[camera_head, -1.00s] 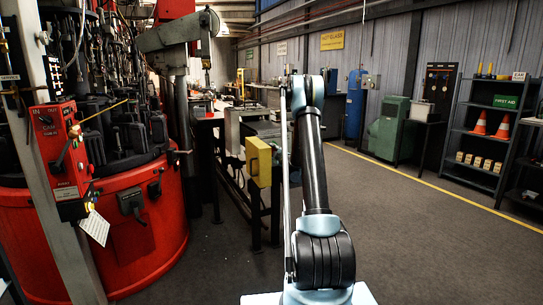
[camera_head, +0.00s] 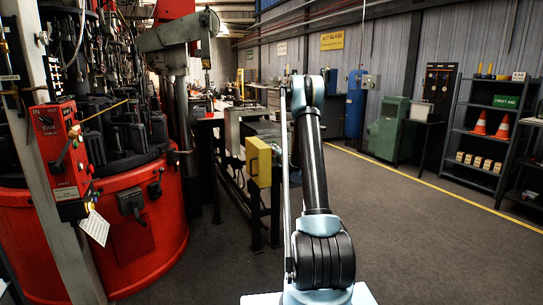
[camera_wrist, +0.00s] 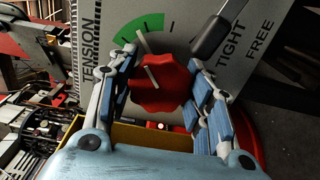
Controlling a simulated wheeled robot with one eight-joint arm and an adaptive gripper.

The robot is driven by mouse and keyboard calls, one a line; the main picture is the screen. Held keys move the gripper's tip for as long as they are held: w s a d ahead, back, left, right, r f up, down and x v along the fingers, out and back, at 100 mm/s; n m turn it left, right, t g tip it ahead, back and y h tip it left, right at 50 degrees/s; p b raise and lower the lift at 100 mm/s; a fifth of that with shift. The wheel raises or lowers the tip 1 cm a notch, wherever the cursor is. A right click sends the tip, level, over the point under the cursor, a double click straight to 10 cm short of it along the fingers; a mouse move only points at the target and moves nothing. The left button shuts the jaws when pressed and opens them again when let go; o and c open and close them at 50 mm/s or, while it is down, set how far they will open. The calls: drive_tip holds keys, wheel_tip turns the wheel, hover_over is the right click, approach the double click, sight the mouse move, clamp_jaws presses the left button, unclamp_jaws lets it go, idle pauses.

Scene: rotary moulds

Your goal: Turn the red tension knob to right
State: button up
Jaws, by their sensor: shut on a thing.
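In the wrist view the red tension knob (camera_wrist: 165,88) is a lobed dial with a white mark, on a grey plate (camera_wrist: 185,18) lettered TENSION, TIGHT and FREE. A green arc (camera_wrist: 128,33) lies above it. The knob's white mark points up and slightly left in this view. My gripper (camera_wrist: 162,60) is shut on the knob, one blue-padded finger on its left and one on its right. The finger contact is partly hidden. In the head view my arm reaches forward; the gripper and knob cannot be made out there.
A dark lever handle (camera_wrist: 212,38) is close to the right finger. Yellow metal (camera_wrist: 150,137) lies below the knob. In the head view a red machine (camera_head: 150,220) stands left, a yellow box (camera_head: 259,162) is left of my arm, and open floor (camera_head: 430,245) is right.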

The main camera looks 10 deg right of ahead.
drive_tip(key=shift+a, duration=0.15)
drive_tip(key=o, duration=1.1)
drive_tip(key=shift+f, duration=0.15)
drive_tip(key=v, duration=1.2)
